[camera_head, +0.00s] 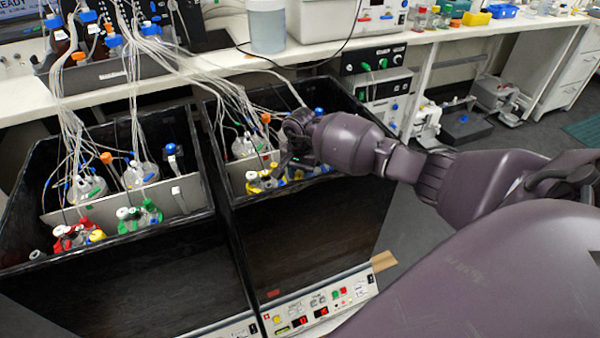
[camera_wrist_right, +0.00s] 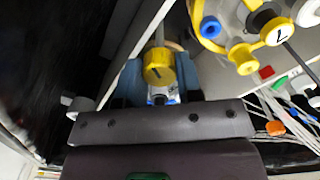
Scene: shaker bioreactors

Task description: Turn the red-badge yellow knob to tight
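In the right wrist view, a yellow knob (camera_wrist_right: 158,68) with a dark mark on its face sits between the two blue-grey fingers of my right gripper (camera_wrist_right: 160,82). The fingers flank it closely with no clear gap, so the gripper looks shut on it. A small red badge (camera_wrist_right: 265,72) shows on a grey panel to the right. In the head view, my right gripper (camera_head: 296,150) reaches down into the right black box, beside a yellow-capped vessel (camera_head: 264,180). The arm hides part of that area. My left gripper is not in view.
The right black box (camera_head: 310,225) has tall walls close to my gripper. White tubes (camera_head: 235,95) hang into both boxes. The left box holds vessels with red (camera_head: 68,236) and green (camera_head: 140,214) caps. A control panel (camera_head: 320,303) is on the right box's front.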

